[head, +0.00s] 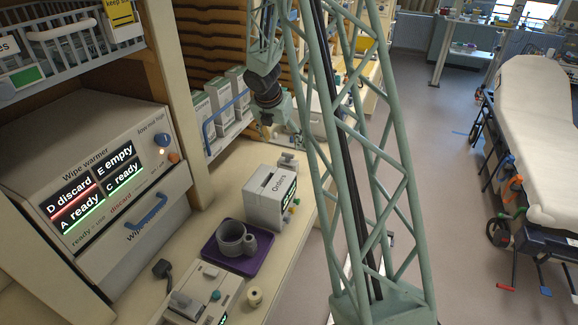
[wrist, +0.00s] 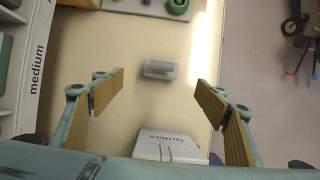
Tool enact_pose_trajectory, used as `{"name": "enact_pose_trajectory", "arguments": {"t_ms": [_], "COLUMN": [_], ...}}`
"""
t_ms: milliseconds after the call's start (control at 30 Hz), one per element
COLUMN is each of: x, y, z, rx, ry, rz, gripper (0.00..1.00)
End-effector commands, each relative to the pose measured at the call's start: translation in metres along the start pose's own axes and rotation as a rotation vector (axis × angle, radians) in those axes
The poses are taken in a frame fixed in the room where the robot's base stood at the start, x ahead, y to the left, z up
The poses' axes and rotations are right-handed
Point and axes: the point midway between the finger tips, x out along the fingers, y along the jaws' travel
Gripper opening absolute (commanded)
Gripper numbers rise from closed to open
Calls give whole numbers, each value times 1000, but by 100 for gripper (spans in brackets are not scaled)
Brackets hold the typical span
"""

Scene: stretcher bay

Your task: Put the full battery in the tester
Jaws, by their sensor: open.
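My gripper (head: 268,128) is open and empty above the back part of the counter in the head view. In the wrist view its two tan-padded fingers (wrist: 160,90) stand wide apart. A small grey rounded piece (wrist: 160,69) lies on the counter, ahead of and between the fingers, apart from both. It also shows behind the Orders box in the head view (head: 287,160). I cannot tell whether it is a battery.
The grey Orders box (head: 264,206) stands mid-counter and also shows in the wrist view (wrist: 170,150). A purple tray (head: 216,257) holds a grey cup-like piece. The wipe warmer (head: 85,150) stands left. Shelved boxes (head: 222,97) flank the arm. A stretcher (head: 535,120) is at right.

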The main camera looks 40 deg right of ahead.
Motion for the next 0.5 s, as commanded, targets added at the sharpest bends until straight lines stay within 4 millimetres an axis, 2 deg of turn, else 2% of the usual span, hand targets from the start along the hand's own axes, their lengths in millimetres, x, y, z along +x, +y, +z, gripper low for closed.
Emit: {"name": "enact_pose_trajectory", "arguments": {"t_ms": [267, 500], "x": [2, 17], "y": [0, -1], "z": [0, 0], "rx": [1, 1], "ry": [0, 0], "rz": [0, -1], "gripper": [67, 67]}}
